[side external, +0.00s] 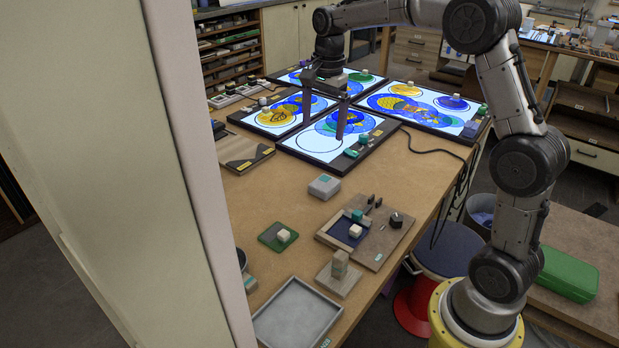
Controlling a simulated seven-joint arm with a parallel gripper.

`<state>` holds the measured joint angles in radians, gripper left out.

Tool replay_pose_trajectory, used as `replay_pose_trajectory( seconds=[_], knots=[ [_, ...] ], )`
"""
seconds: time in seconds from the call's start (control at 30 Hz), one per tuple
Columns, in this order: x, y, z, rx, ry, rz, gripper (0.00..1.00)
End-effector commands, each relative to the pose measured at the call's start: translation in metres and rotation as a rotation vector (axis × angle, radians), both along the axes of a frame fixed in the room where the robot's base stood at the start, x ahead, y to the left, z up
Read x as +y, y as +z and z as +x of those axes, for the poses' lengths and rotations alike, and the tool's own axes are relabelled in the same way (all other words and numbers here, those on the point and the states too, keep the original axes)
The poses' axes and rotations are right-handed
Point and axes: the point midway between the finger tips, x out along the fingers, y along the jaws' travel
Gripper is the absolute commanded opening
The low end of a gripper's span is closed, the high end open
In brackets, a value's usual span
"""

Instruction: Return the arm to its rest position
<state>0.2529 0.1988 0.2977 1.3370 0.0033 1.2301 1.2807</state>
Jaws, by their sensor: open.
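My gripper (324,112) points down above the lit panels at the back half of the table. Its two fingers are apart, with nothing visible between them. One finger overlaps the nearest lit panel (310,145) in the picture; I cannot tell how high above it the fingertips are. My arm reaches in from the right and over the panels.
More lit panels with coloured glass circles lie around, one at the right (455,122). On the wooden table (300,220) nearer the camera are a grey tray (296,312), a green pad (270,238) and a board with small blocks (385,238). A pale post (150,170) blocks the left.

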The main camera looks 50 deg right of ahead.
Motion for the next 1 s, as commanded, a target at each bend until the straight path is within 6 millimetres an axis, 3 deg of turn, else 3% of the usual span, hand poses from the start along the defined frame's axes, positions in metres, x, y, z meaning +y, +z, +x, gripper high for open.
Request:
replay_pose_trajectory(
  seconds=[0.03, 0.2, 0.4, 0.57, 0.73, 0.9, 1.0],
  knots=[
    [0.011, 0.022, -0.009, -0.038, 0.019, -0.009, 1.00],
    [0.049, 0.072, -0.062, -0.144, 0.141, -0.039, 1.00],
    [0.084, 0.096, -0.139, -0.256, 0.423, -0.106, 1.00],
    [0.103, 0.086, -0.203, -0.330, 0.714, -0.187, 1.00],
    [0.113, 0.048, -0.259, -0.369, 1.064, -0.300, 1.00],
    [0.113, 0.010, -0.280, -0.326, 1.346, -0.370, 1.00],
    [0.113, 0.008, -0.278, -0.321, 1.437, -0.403, 1.00]
  ],
)
